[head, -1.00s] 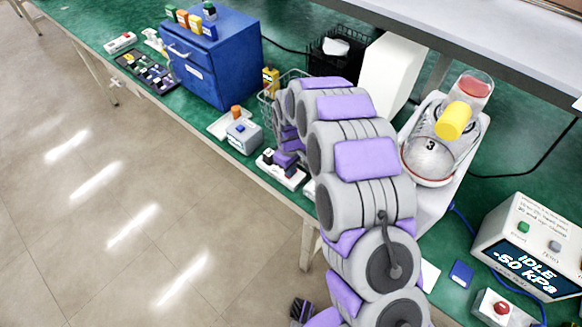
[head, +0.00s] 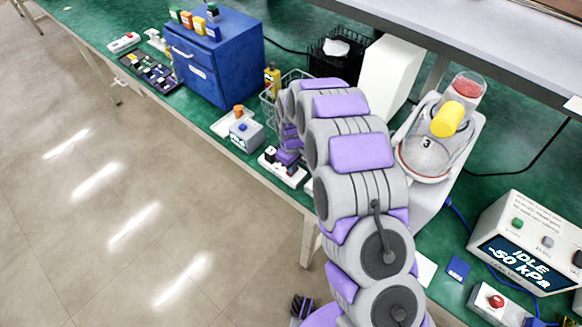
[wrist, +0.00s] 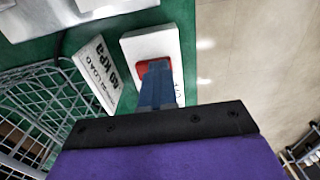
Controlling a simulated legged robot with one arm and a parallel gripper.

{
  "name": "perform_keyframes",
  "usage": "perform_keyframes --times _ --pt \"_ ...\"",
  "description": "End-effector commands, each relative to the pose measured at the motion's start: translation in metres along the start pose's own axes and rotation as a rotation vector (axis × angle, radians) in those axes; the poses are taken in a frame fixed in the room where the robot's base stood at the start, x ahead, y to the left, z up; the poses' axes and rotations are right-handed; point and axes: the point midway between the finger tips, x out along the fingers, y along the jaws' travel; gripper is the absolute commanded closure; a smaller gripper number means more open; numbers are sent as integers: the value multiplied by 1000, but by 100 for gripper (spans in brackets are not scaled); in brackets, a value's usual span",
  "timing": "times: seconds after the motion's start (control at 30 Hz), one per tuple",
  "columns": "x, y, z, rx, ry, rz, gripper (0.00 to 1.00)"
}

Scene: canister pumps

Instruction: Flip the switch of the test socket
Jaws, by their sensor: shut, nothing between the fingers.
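In the wrist view a white block with a red switch, which looks like the test socket (wrist: 167,45), lies on the green bench top. Its red switch (wrist: 142,69) is partly covered by the blue-grey fingers of my gripper (wrist: 157,72). The fingers are shut, with nothing between them, and their tips are over the switch; whether they touch it I cannot tell. In the head view a white socket block (head: 289,176) is at the bench's front edge, with the end of my arm above it. My arm hides part of that area.
A wire basket (wrist: 45,105) and a white label card (wrist: 95,76) are close left of the socket in the wrist view. In the head view a grey box with a blue button (head: 246,136) and a blue cabinet (head: 215,62) stand to the left. Floor is open beyond the edge.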

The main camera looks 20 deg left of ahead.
Motion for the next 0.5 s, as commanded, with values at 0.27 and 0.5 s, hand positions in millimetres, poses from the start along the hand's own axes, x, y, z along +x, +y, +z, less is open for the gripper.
perform_keyframes --times 0.27,0.5 --pt "5 6 3 1 1 5 100" --pt "-20 0 6 1 5 9 100"
